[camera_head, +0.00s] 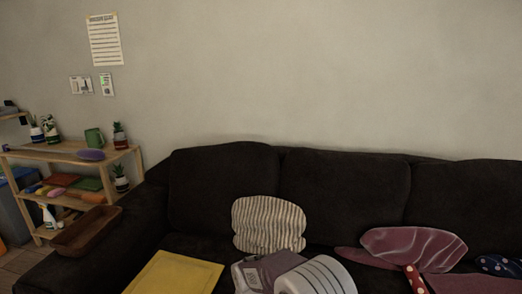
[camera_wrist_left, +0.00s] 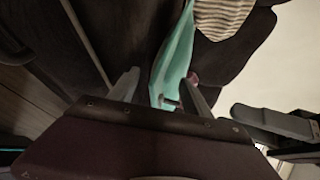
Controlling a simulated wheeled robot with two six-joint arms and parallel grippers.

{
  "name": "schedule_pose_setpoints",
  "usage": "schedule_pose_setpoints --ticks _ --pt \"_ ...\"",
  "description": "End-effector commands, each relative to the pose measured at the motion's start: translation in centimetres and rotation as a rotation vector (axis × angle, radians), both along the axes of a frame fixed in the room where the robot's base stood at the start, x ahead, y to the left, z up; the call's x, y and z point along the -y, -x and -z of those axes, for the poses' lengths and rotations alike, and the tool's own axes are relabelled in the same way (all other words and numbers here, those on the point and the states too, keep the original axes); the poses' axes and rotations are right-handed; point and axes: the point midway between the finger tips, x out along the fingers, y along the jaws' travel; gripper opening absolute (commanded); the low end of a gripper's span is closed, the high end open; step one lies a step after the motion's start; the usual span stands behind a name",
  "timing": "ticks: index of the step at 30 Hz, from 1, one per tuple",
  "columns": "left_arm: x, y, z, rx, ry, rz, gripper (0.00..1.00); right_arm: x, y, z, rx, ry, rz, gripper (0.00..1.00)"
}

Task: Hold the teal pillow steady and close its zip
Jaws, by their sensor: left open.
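The teal pillow (camera_wrist_left: 174,58) shows in the left wrist view as a narrow teal strip running down between the two fingers of my left gripper (camera_wrist_left: 160,88). The fingers stand apart, with a gap beside the strip. A small purple knob (camera_wrist_left: 192,78) sits at the strip's right edge by the right finger; I cannot tell whether it is the zip pull. In the head view no teal shows. A mauve-grey body with a label (camera_head: 262,272) at the bottom middle looks like part of my own arm, and its fingertips are hidden. My right gripper is not seen.
A striped cushion (camera_head: 268,225) leans on the dark sofa (camera_head: 345,190). A yellow cloth (camera_head: 175,272) lies left on the seat. A mauve cushion (camera_head: 412,245) and polka-dot items (camera_head: 498,265) lie right. A brown tray (camera_head: 87,230) is on the left armrest, beside a wooden shelf (camera_head: 65,152).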

Motion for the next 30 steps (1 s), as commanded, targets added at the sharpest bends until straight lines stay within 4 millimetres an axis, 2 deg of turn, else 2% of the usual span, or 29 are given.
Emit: schedule_pose_setpoints --ticks 11,14,24,30 --pt "-0.3 0.5 0.5 -0.015 -0.008 -0.003 0.72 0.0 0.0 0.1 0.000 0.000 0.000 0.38" --pt "-1.3 1.5 0.1 -0.019 -0.008 -0.008 0.72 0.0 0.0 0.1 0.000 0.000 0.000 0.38" --pt "-5.2 6.9 -2.2 -0.009 -0.002 -0.010 0.72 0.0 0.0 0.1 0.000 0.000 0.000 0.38" --pt "-6.5 8.7 -3.0 -0.005 0.000 -0.005 0.72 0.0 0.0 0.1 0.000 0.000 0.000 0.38"
